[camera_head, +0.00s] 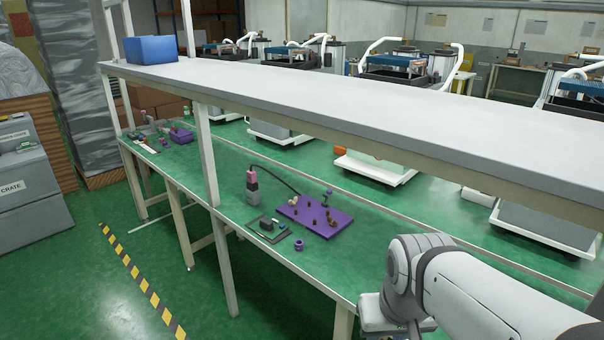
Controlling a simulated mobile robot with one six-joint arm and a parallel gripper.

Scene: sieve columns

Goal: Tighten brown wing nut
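A purple plate (337,222) lies on the green bench top, under the raised grey shelf. Several small brown pieces (310,227) stand on it; they are too small for me to tell which is the brown wing nut or how tight it sits. A few paler tan pieces (293,203) are at the plate's left side. My white and grey arm fills the lower right, in front of the bench. The end of my gripper does not show, so its fingers cannot be seen.
A grey and pink upright tool (252,187) with a black cable stands left of the plate.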

